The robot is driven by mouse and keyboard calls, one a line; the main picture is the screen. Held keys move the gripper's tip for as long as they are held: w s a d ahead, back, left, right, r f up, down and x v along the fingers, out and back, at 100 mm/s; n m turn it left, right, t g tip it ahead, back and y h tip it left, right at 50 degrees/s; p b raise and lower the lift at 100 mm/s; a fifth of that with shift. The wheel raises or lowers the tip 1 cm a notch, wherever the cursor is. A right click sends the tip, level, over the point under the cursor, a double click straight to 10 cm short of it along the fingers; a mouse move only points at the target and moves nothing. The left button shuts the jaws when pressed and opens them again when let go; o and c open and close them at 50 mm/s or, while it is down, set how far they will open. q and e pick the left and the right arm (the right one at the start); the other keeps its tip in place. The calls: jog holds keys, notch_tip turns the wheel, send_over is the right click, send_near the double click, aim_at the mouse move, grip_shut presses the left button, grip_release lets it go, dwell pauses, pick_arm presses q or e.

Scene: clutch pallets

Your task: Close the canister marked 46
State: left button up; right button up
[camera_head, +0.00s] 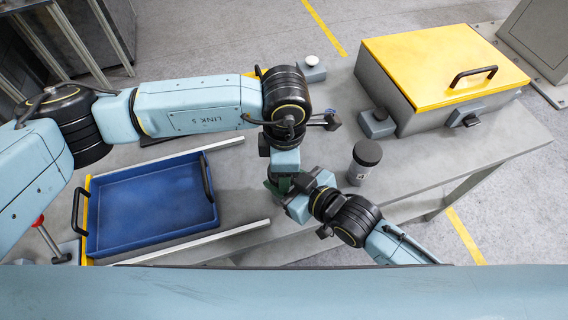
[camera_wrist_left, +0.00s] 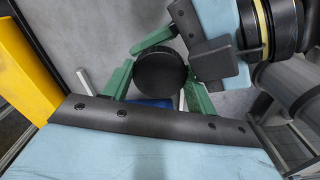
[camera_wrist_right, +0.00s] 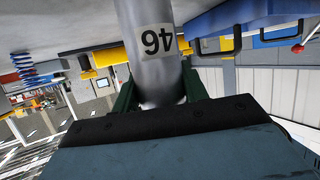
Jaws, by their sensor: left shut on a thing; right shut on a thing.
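My left gripper (camera_wrist_left: 158,88) has its green fingers on either side of a round black lid (camera_wrist_left: 160,73), seen from above. My right gripper (camera_wrist_right: 160,100) is shut on the grey canister marked 46 (camera_wrist_right: 148,65); the number shows upside down in the right wrist view. In the head view the left gripper (camera_head: 281,180) points down above the table and the right gripper (camera_head: 288,192) meets it from the lower right. The canister is largely hidden there. The canister's top is hidden, so I cannot tell whether the lid sits fully on it.
A second canister (camera_head: 361,168) with a dark lid stands just right of the grippers. A blue tray (camera_head: 150,240) with black handles lies to the left. A grey box with a yellow lid (camera_head: 430,65) stands at the back right.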

pick_arm(q)
jog(key=shift+s+f, duration=0.25)
jog(key=shift+f, duration=0.35)
dwell(0.6)
jog(key=shift+w+f, duration=0.15)
dwell(0.3)
jog(key=o, duration=0.6)
jog(key=shift+w+d+r, duration=0.1)
jog(key=shift+r, duration=2.1)
jog(key=c, duration=1.1)
jog(key=shift+r, duration=0.15)
